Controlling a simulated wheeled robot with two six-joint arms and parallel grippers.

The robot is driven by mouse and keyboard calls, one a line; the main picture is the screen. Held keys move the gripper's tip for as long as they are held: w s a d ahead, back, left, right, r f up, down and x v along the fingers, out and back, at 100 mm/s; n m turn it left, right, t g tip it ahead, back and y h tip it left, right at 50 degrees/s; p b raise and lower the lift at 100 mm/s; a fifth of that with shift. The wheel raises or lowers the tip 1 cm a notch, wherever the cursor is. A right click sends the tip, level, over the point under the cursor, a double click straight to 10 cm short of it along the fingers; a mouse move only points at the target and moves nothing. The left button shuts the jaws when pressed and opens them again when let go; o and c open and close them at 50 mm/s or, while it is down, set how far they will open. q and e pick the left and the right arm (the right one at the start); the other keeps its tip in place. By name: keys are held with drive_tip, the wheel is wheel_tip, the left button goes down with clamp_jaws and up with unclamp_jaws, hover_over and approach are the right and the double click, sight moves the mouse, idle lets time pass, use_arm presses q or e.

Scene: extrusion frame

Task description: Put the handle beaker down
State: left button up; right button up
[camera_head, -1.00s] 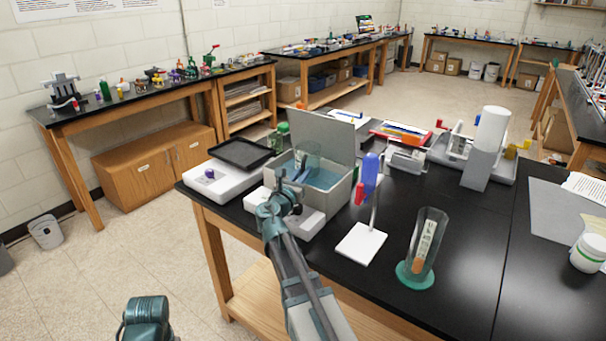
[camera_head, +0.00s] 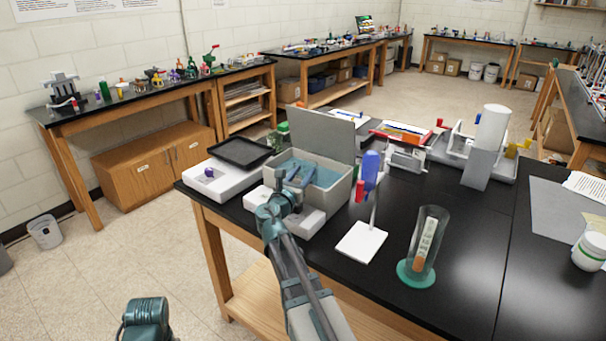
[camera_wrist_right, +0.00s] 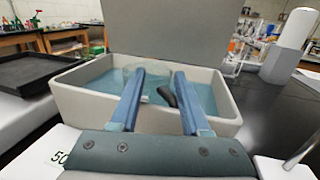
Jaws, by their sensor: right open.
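The handle beaker (camera_wrist_right: 155,76) is clear glass and shows faintly in the right wrist view, inside the grey water bath (camera_wrist_right: 75,93). Its dark handle (camera_wrist_right: 167,95) lies between my right fingertips. I cannot tell whether it stands upright or leans. My right gripper (camera_wrist_right: 157,72) is open, its two blue fingers spread and reaching over the bath's near wall. In the head view the right gripper (camera_head: 293,173) is over the water of the bath (camera_head: 335,200), and the beaker is hard to make out there. My left gripper is out of view.
The bath's raised grey lid (camera_head: 322,133) stands behind. A black tray on a white scale (camera_head: 218,180) is at left.

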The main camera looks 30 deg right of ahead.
drive_tip(key=v, duration=1.2)
drive_tip(key=shift+r, duration=0.45)
drive_tip(key=s+a+f+m+g+y, duration=0.3)
drive_tip(key=s+a+f+m+y, duration=0.1)
drive_tip(key=a+f+m, duration=0.3)
drive_tip(key=s+a+f+m+g+y, duration=0.35)
drive_tip(key=a+f+m, duration=0.3)
drive_tip(key=f, duration=0.25)
drive_tip(key=s+a+f+m+g+y, duration=0.2)
drive_tip(key=s+a+f+m+y, duration=0.1)
drive_tip(key=s+a, duration=0.3)
drive_tip(key=s+a+f+m+g+y, duration=0.2)
drive_tip(key=s+a+m, duration=0.3)
drive_tip(key=a, duration=0.4)
drive_tip(key=shift+s+a+f+y, duration=0.4)
drive_tip(key=shift+f+y, duration=0.15)
drive_tip(key=shift+f, duration=0.3)
drive_tip(key=shift+g, duration=0.25)
